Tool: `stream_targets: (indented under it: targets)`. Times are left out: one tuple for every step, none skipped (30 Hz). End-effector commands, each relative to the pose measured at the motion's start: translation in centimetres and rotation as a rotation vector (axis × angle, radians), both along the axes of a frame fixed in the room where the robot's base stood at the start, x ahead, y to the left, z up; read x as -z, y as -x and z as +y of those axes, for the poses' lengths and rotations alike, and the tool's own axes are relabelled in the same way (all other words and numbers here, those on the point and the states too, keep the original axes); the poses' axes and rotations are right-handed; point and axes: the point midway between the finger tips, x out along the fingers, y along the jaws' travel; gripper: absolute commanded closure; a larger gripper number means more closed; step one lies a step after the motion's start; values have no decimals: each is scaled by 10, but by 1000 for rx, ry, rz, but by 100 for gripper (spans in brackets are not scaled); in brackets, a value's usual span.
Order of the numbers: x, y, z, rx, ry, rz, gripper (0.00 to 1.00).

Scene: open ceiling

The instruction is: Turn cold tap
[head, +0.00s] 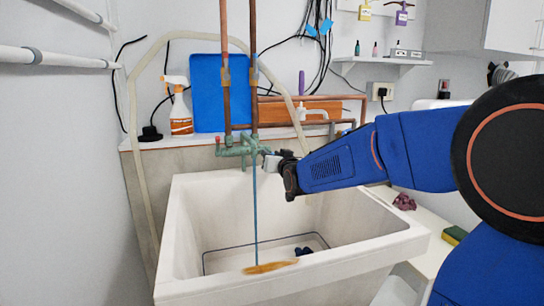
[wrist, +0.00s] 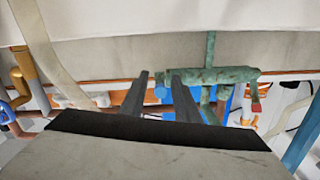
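The green tap fitting (head: 240,149) sits under two copper pipes on the back wall, above the sink. It also shows in the wrist view (wrist: 222,75), where a small red part (wrist: 256,107) marks one end. My gripper (head: 272,163) is at the right end of the fitting in the head view. In the wrist view my gripper (wrist: 160,75) has its two dark fingers apart, with the fitting's left end (wrist: 161,91) showing between them. Whether either finger touches it I cannot tell.
A white sink (head: 180,240) stands below the arm. A blue-handled brush (head: 270,267) leans from its front rim up towards the tap. A spray bottle (head: 178,107) and blue board (head: 205,95) stand on the ledge behind. A pale hose (head: 134,150) hangs at left.

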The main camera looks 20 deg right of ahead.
Motion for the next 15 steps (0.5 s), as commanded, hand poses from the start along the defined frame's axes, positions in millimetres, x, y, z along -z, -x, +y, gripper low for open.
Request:
stream_targets:
  targets:
    - [0,0,0,0,0,0,71]
    - [0,0,0,0,0,-1,71]
    - [-1,0,0,0,0,-1,71]
    - [-1,0,0,0,0,-1,71]
    - [-1,0,0,0,0,-1,71]
    - [-1,0,0,-1,0,-1,71]
    - [-1,1,0,-1,0,-1,71]
    - [-1,2,0,-1,0,-2,71]
    - [-2,4,0,-1,0,-2,71]
    - [-2,7,0,0,0,-3,71]
    - [-2,9,0,0,0,-3,71]
    - [-3,13,0,0,0,-3,71]
    - [-3,17,0,0,0,-3,71]
    - [-3,21,0,0,0,-3,71]
    - [-3,27,0,0,0,-3,71]
